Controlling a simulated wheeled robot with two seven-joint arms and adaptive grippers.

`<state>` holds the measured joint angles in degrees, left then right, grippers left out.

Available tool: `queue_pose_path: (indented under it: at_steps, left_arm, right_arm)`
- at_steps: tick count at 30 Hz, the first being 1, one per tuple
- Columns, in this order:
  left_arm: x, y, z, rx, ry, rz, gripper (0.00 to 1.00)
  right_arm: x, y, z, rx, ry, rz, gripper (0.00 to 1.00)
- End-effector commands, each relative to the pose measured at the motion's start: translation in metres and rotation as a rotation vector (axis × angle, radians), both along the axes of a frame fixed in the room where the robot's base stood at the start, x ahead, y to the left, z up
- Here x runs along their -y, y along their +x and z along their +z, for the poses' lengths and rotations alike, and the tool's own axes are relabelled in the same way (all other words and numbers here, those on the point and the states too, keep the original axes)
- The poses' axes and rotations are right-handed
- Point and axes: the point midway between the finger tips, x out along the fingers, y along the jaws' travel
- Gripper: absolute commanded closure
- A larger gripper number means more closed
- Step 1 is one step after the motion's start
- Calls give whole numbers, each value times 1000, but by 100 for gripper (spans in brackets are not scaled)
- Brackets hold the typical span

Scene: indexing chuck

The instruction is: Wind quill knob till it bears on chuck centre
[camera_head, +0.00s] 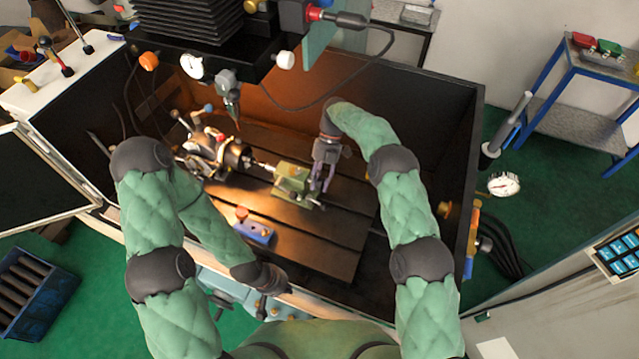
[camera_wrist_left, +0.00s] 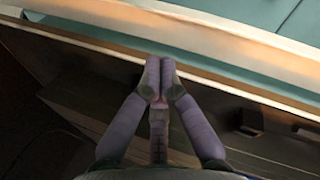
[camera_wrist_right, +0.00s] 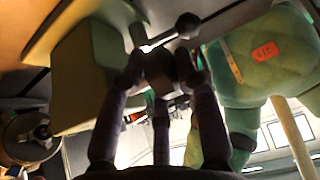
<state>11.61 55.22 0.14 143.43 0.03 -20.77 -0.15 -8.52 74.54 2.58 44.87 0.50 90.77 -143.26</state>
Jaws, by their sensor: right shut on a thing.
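The green tailstock (camera_head: 290,178) stands on the slotted machine table, to the right of the chuck (camera_head: 236,156). A thin bright quill tip (camera_head: 265,166) points from it toward the chuck face; I cannot tell whether it touches the centre. My right gripper (camera_head: 321,186) reaches down at the tailstock's right end. In the right wrist view its fingers close around the dark quill knob (camera_wrist_right: 160,72), which is partly hidden by them. A ball-ended lever (camera_wrist_right: 187,26) sits just above. My left gripper (camera_wrist_left: 160,72) is shut and empty by the machine's front edge, away from the tailstock.
A blue block with a red knob (camera_head: 253,230) stands on the table in front of the tailstock. The machine head (camera_head: 228,85) hangs above the chuck. The enclosure wall (camera_head: 430,120) rises behind and right. The table's right part is clear.

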Motion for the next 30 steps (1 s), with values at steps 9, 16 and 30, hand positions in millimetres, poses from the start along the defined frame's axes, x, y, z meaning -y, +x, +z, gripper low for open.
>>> queue_pose_path:
  at_steps: [9,16,30]
  left_arm:
    - [0,0,0,0,0,0,100]
    - [0,0,0,0,0,0,100]
    - [0,0,0,0,0,0,100]
  right_arm:
    - [-3,2,3,5,7,-2,100]
    - [-2,1,3,3,5,-2,40]
    - [2,9,12,3,3,-2,40]
